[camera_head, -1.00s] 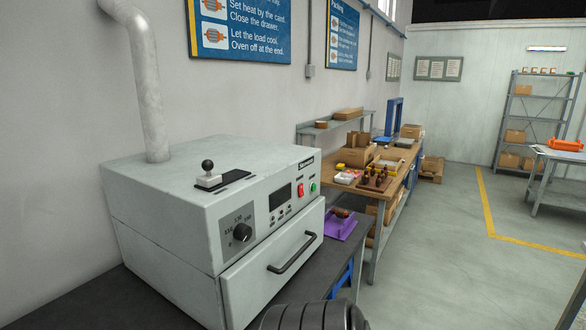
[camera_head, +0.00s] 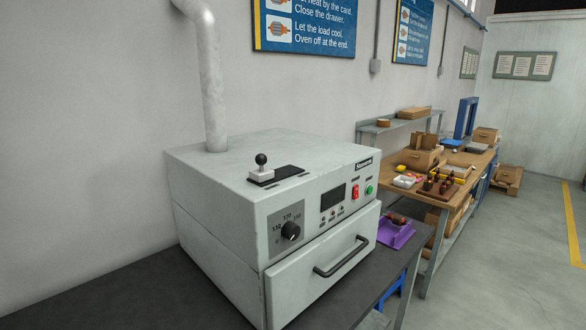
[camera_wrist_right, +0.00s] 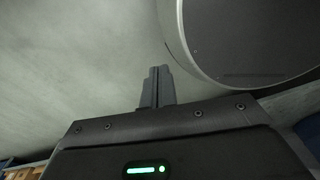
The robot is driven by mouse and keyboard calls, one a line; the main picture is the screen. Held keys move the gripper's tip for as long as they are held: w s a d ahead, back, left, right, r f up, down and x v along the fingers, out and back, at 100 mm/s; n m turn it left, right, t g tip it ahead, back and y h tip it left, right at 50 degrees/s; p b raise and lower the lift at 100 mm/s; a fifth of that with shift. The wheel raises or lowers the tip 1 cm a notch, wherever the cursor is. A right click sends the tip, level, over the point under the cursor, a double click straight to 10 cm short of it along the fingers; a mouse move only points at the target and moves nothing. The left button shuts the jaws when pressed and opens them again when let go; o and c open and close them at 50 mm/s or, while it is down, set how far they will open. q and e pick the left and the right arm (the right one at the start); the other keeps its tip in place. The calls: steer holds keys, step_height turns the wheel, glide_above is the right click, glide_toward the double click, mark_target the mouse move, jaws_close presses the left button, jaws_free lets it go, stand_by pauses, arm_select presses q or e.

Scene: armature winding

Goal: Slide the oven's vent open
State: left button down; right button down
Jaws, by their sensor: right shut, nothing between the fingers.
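The oven (camera_head: 225,245) is a pale grey box on a dark bench in the head view. Its vent slider (camera_head: 262,170), a white block with a black ball knob, sits on the top at the left end of a dark slot plate (camera_head: 290,173). The front has a dial, a display, a red and a green button and a drawer with a dark handle. Neither gripper shows in the head view. My right gripper (camera_wrist_right: 157,72) shows in the right wrist view with its fingers together and empty, away from the oven, which is not recognisable there.
A grey pipe (camera_head: 213,90) rises from the oven's back left. A purple tray (camera_head: 393,232) with a part in it stands right of the oven. A wooden workbench (camera_head: 470,180) with boxes is farther right. The dark bench (camera_head: 120,290) is clear at left.

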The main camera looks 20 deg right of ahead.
steer(key=w+a+r+t, duration=0.1)
steer(key=w+a+r, duration=0.2)
steer(key=w+r, duration=1.15)
steer(key=w+r+t, duration=0.1)
steer(key=w+r, duration=0.2)
steer(key=r, duration=0.6)
steer(key=w+a+r+n+t+b, duration=0.1)
steer(key=w+r, duration=0.3)
steer(key=r, duration=0.5)
steer(key=w+r+t, duration=0.1)
steer(key=w+r, duration=0.2)
steer(key=r, duration=0.6)
steer(key=w+a+r+n+t+y, duration=0.1)
steer(key=w+a+r+n+t, duration=0.25)
steer(key=w+r, duration=0.55)
steer(key=w+a+r+n+t+y, duration=0.2)
steer(key=w+a+r+n+t, duration=0.15)
steer(key=w+r, duration=0.6)
steer(key=w+a+r+n+t+y, duration=0.1)
steer(key=r+n, duration=0.4)
steer(key=r, duration=0.5)
steer(key=w+a+r+n+t+y, duration=0.1)
steer(key=w+r+n, duration=0.3)
steer(key=r, duration=0.6)
steer(key=w+a+r+n+t+y, duration=0.2)
steer(key=r+n, duration=0.4)
steer(key=r, duration=0.4)
steer(key=shift+w+t+y, duration=0.2)
steer(key=shift+t+y, duration=0.2)
steer(key=shift+y, duration=0.2)
